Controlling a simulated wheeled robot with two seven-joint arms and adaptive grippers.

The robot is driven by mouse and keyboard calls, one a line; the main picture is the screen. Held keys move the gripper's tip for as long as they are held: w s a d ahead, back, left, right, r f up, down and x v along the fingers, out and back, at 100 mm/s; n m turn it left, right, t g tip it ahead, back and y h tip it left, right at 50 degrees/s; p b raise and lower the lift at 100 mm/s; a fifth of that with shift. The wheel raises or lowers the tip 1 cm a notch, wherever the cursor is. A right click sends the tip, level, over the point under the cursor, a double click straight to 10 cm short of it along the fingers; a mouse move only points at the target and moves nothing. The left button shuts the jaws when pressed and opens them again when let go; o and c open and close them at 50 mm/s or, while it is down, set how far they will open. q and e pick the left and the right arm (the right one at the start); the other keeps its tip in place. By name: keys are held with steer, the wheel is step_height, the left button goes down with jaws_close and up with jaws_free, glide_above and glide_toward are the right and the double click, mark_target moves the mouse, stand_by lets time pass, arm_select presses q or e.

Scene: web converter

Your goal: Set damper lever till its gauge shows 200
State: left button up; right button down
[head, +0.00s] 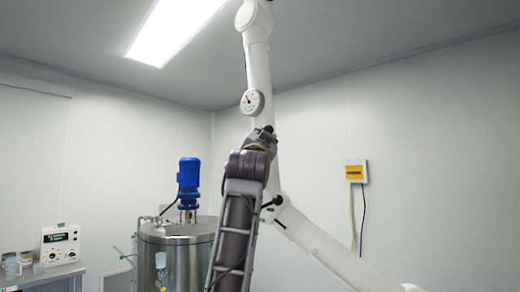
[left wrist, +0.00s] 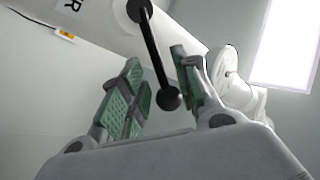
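A white round gauge (head: 253,102) with a red needle sits on the white vertical duct (head: 259,75); its numbers are too small to read. A black lever (head: 274,202) shows beside the duct's lower branch. In the left wrist view the black lever (left wrist: 152,50) ends in a ball knob, which appears in the gap between my fingers. My left gripper (left wrist: 160,90) is open, with green pads on either side of the knob and no clear contact. In the head view my left arm rises in front of the duct, with the gripper (head: 264,134) below the gauge. My right gripper is out of view.
A steel tank (head: 170,258) with a blue motor (head: 189,175) stands behind my arm at left. A bench at far left holds a meter box (head: 60,244) and beakers. A yellow-fronted box (head: 356,172) hangs on the right wall. The duct branch (head: 325,245) slopes down right.

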arm_select(q)
steer(key=v, duration=1)
steer(key=shift+s, duration=0.35)
steer(key=shift+d+r, duration=0.1)
steer(key=shift+d, duration=0.05)
